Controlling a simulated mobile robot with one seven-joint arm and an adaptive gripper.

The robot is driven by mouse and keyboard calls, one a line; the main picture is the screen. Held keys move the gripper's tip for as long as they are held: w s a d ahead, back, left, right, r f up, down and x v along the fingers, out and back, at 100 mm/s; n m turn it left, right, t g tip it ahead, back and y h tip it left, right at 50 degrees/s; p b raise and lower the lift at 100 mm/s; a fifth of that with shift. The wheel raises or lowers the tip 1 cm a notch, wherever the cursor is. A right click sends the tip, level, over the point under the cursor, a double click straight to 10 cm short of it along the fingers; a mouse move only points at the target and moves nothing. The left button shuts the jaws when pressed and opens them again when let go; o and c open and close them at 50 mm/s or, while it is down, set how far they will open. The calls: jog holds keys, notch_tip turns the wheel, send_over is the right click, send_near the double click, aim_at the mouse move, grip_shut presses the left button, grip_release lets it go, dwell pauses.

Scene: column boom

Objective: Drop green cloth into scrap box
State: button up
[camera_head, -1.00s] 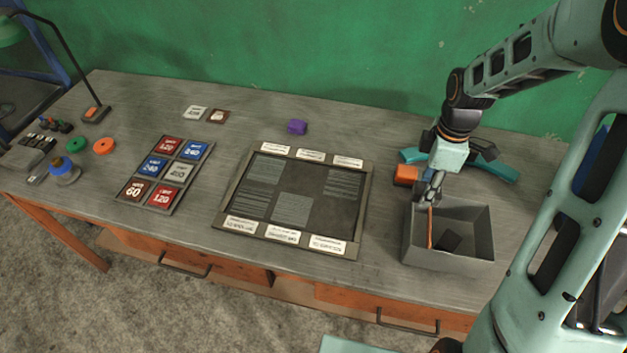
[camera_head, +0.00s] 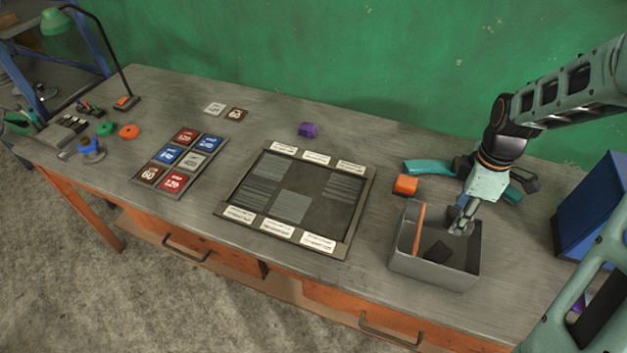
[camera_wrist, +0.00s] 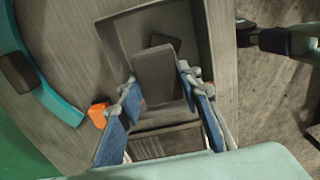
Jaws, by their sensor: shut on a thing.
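My gripper (camera_head: 461,228) points down into the back right part of the open grey box (camera_head: 405,262). The wrist view shows its two blue-padded fingers (camera_wrist: 160,92) on either side of a dark grey flat piece (camera_wrist: 157,75), which seems to be held between the tips. The box wall also shows in the wrist view (camera_wrist: 213,60). Another dark flat piece (camera_head: 437,251) lies on the box floor. An orange stick (camera_head: 419,230) leans at the box's left side. I cannot make out a green cloth; a curved teal thing (camera_head: 427,166) lies behind the box.
An orange block (camera_head: 405,184) sits just behind the box, left of my gripper. A blue bin (camera_head: 590,210) stands at the right. A framed dark board (camera_head: 300,195) lies left of the box, with labelled squares (camera_head: 178,162) and a purple block (camera_head: 308,130) beyond.

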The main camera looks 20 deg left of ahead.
jog(key=shift+d+f, duration=0.1)
jog(key=shift+f, duration=0.05)
notch_tip(320, 180, down, 6)
jog(key=b, duration=0.4)
jog(key=o, duration=1.2)
jog(key=shift+o, duration=0.2)
notch_tip(320, 180, up, 12)
jog(key=shift+r, duration=0.15)
